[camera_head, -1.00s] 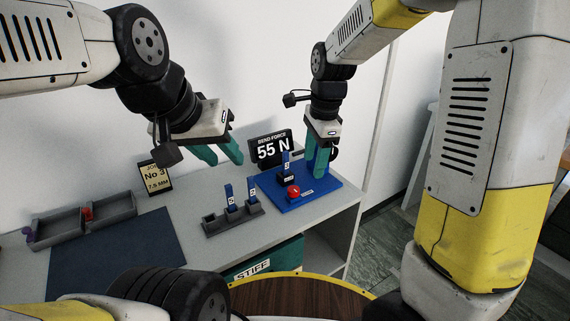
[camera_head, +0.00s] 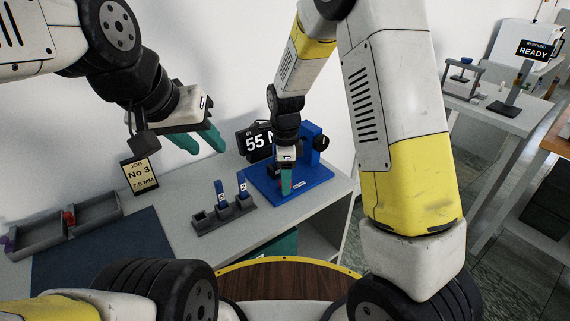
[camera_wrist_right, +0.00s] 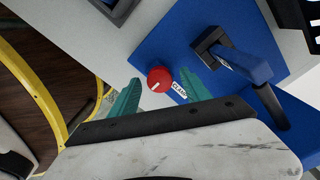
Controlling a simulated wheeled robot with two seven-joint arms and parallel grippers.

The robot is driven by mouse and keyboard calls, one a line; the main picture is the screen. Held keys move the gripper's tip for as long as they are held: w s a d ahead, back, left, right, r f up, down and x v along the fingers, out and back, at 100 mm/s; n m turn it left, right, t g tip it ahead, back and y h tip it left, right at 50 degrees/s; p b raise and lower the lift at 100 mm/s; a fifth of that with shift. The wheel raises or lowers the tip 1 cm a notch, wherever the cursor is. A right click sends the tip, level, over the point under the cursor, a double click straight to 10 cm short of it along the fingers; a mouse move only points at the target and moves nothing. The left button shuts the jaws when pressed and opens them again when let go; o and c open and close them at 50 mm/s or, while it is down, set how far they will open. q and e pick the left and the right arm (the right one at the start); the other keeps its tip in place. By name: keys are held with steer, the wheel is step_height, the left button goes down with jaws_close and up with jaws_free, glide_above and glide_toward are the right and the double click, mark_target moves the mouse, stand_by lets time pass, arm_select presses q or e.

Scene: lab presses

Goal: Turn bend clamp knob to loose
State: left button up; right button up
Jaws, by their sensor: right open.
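The red clamp knob (camera_wrist_right: 160,79) with a white pointer mark sits on the blue bend fixture base, beside a label reading CLAMP (camera_wrist_right: 180,91). In the right wrist view my right gripper (camera_wrist_right: 161,81) is open, with one teal finger on each side of the knob; contact cannot be told. In the head view my right gripper (camera_head: 286,193) is low over the blue base (camera_head: 315,186) and hides the knob. My left gripper (camera_head: 207,150) is open and empty, raised above the back left of the table.
A blue strip in a dark holder (camera_wrist_right: 213,47) stands close to the knob. A grey rack (camera_head: 224,217) with blue strips is left of the base. The force display (camera_head: 257,141) is behind, partly hidden. A grey tray (camera_head: 62,225) and job card (camera_head: 140,174) are further left.

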jaws_close()
